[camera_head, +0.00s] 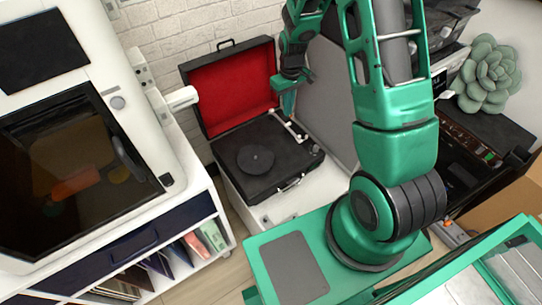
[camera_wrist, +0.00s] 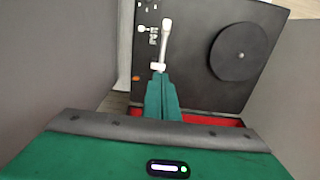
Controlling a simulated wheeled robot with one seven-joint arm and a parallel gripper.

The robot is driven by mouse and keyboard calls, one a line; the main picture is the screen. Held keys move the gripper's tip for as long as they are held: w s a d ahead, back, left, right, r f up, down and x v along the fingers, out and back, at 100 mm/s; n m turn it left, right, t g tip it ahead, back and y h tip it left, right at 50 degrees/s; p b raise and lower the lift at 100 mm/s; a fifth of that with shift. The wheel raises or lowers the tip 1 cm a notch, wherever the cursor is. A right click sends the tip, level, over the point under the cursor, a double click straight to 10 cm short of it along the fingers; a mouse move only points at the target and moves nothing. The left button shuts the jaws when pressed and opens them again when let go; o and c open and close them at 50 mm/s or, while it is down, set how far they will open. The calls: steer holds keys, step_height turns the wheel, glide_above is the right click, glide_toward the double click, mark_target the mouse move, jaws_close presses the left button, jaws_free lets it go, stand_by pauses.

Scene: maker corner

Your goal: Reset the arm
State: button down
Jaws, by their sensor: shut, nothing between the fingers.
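My arm is green and rises from my base in the head view, bending over toward the back. My gripper (camera_head: 286,104) points down above the right part of an open record player (camera_head: 255,158) with a red-lined lid. In the wrist view my gripper (camera_wrist: 161,80) has its two green fingers together, with nothing between them. Its tips show close to the white tonearm (camera_wrist: 165,42) in the picture; I cannot tell whether they touch it. The round black platter (camera_wrist: 239,52) lies to the right of the fingers there.
A white machine with a dark window (camera_head: 70,170) stands at the left on a shelf unit holding records. A grey panel (camera_head: 325,105) stands right of the player. A succulent (camera_head: 487,75) and dark equipment are at the right. A white brick wall is behind.

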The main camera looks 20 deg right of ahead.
steer(key=shift+r, duration=0.1)
stand_by(0.5)
steer(key=shift+s+d+r, duration=0.15)
steer(key=shift+s+r, duration=0.05)
steer(key=shift+r, duration=0.1)
steer(key=s+d+r+m, duration=0.2)
steer(key=s+d+r, duration=0.1)
steer(key=s+r, duration=0.4)
steer(key=s+d+r+m, duration=0.25)
steer(key=s+r, duration=0.25)
steer(key=r, duration=0.4)
steer(key=s+r+m, duration=0.2)
steer(key=s+r, duration=0.2)
steer(key=s, duration=0.6)
steer(key=s+r+m, duration=0.2)
steer(key=s+r, duration=0.2)
steer(key=s, duration=0.7)
steer(key=shift+d+r, duration=0.15)
steer(key=shift+r, duration=0.05)
steer(key=shift+w+f, duration=0.25)
steer(key=shift+w, duration=0.45)
